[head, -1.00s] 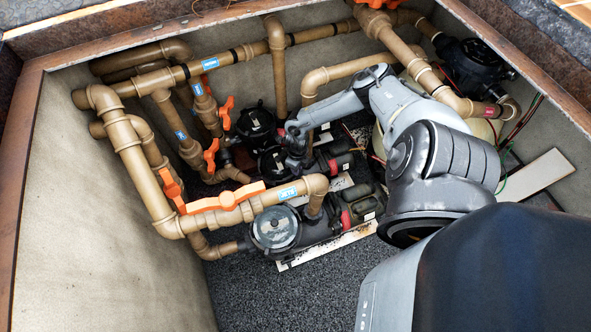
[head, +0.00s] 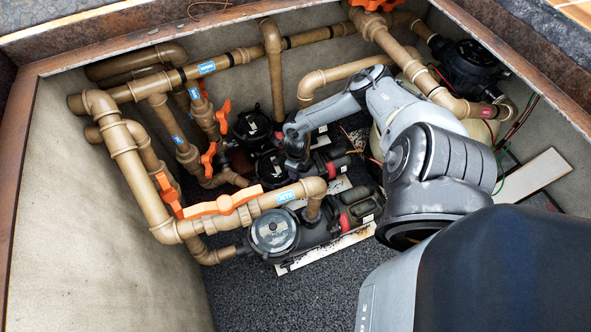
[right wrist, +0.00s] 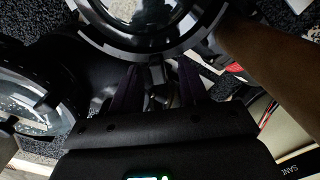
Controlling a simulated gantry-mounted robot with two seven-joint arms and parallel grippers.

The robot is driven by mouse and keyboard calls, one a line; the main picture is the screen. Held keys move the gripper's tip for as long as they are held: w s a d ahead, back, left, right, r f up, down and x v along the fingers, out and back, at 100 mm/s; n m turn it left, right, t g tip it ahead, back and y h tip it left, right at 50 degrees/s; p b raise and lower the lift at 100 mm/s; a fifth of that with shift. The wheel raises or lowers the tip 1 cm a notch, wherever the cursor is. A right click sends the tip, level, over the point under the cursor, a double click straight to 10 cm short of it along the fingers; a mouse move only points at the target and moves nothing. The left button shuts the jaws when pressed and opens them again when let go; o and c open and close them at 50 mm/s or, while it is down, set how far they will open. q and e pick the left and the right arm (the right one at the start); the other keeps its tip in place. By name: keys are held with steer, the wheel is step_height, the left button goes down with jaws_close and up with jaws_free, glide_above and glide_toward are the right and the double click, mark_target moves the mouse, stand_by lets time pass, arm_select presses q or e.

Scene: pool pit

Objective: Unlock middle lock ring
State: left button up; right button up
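The middle pump (head: 266,168) sits between the back pump (head: 252,123) and the front pump (head: 273,230). My right gripper (right wrist: 155,85) is down at the middle pump in the head view, where my wrist hides part of its lid. In the right wrist view, a dark lock ring (right wrist: 105,38) around a clear lid is just ahead of the fingers. A small dark tab (right wrist: 155,72) of the ring lies between my two fingers, which stand apart with gaps beside it. Contact cannot be made out. My left gripper is not in view.
Tan pipes (head: 125,150) with orange valve handles (head: 222,204) run along the left and across the front pump. Another round clear lid (right wrist: 30,100) is close on the left in the right wrist view. Gravel floor (head: 270,300) is free at the front.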

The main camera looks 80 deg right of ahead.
steer(key=shift+r, duration=0.1)
steer(key=shift+r, duration=0.25)
step_height(320, 180, up, 10)
steer(key=p, duration=0.6)
